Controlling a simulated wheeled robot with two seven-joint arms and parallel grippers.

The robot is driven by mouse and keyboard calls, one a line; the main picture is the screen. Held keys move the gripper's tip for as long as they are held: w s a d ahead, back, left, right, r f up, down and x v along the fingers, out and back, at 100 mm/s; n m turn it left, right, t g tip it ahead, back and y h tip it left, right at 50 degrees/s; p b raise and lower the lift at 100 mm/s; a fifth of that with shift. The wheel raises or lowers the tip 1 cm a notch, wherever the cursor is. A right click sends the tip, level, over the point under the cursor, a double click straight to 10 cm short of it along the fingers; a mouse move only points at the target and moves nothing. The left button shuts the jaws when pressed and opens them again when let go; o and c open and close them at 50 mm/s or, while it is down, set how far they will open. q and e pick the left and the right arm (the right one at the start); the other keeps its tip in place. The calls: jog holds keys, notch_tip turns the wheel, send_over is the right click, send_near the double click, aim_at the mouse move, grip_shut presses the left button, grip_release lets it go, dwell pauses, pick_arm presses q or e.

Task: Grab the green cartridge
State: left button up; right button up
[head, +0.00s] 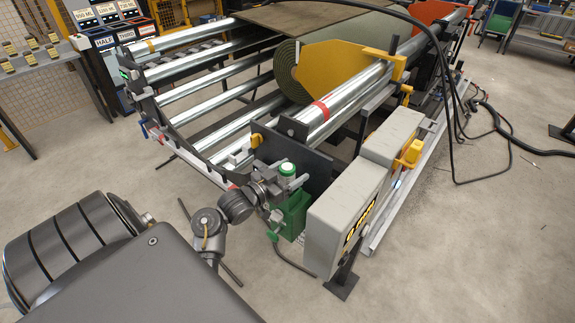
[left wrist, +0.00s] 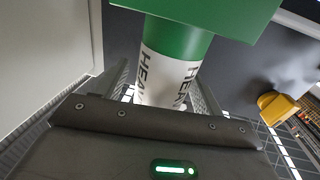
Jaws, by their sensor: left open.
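The green cartridge (head: 287,171) stands upright at the near end of the roll machine, above a green block (head: 291,212). In the left wrist view the cartridge (left wrist: 174,62) is a green cylinder with a white lettered label, and the green block (left wrist: 210,12) fills the top edge. My left gripper (head: 270,187) is beside the cartridge in the head view. In the left wrist view its open fingers (left wrist: 164,88) stand on either side of the white label. I cannot tell whether either finger touches it. My right gripper is not in view.
A grey box (head: 347,213) stands close to the right of the cartridge. A dark plate (head: 310,163) is right behind it. Metal rollers (head: 215,85) and a turf roll (head: 286,70) lie farther back. A black cable (head: 452,150) hangs at right.

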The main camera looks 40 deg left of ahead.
pick_arm(q)
jog(key=shift+w, duration=0.3)
jog(key=shift+s, duration=0.1)
jog(key=shift+c, duration=0.3)
jog(key=c, duration=1.3)
